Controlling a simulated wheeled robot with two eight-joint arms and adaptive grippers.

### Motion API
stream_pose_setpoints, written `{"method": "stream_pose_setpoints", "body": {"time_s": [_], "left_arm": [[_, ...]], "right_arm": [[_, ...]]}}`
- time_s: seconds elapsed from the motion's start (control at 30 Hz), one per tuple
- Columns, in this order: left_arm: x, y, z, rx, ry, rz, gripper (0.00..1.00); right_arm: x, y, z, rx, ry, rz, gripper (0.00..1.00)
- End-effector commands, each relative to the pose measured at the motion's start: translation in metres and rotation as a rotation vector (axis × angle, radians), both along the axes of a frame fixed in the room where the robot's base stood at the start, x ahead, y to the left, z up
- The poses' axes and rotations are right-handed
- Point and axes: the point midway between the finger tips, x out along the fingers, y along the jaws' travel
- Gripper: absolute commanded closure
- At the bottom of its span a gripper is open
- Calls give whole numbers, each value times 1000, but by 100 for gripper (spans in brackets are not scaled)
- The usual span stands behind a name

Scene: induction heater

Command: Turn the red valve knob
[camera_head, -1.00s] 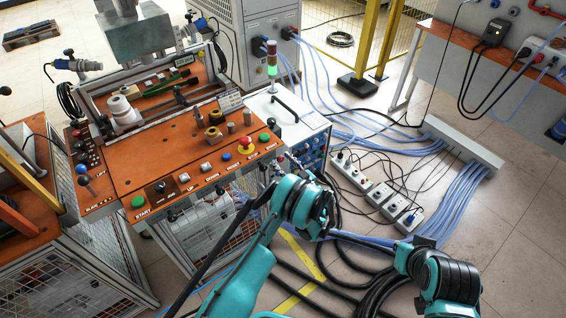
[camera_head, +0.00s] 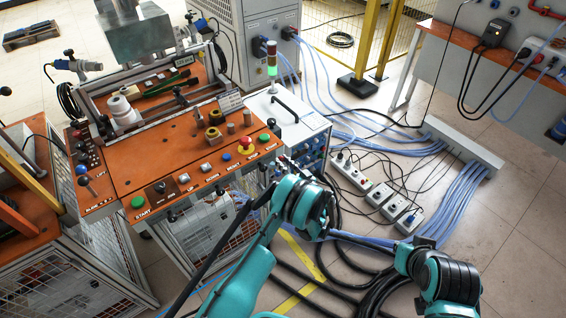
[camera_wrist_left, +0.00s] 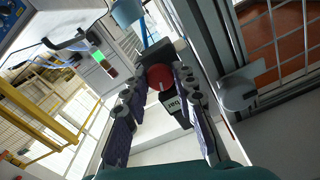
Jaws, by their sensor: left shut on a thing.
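In the head view my left gripper (camera_head: 277,170) is at the right side of the control cabinet, small and partly hidden by my teal arm. The knob cannot be made out in the head view. My right arm shows at the lower right of the head view, but its gripper is out of the picture.
The orange control panel (camera_head: 190,150) with buttons and a red mushroom button (camera_head: 246,141) lies left of my gripper. A white unit with a black handle (camera_head: 288,108) stands behind it. Cables and power strips (camera_head: 352,172) cover the floor to the right.

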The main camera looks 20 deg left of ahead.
Motion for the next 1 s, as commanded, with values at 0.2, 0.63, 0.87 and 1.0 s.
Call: {"method": "stream_pose_setpoints", "body": {"time_s": [0.2,0.63,0.87,1.0], "left_arm": [[0,0,0,125,161,-1,100],[0,0,0,376,483,-1,100],[0,0,0,509,653,-1,100],[0,0,0,584,749,-1,100]], "right_arm": [[0,0,0,0,0,0,100],[0,0,0,0,0,0,100],[0,0,0,0,0,0,100],[0,0,0,0,0,0,100]]}}
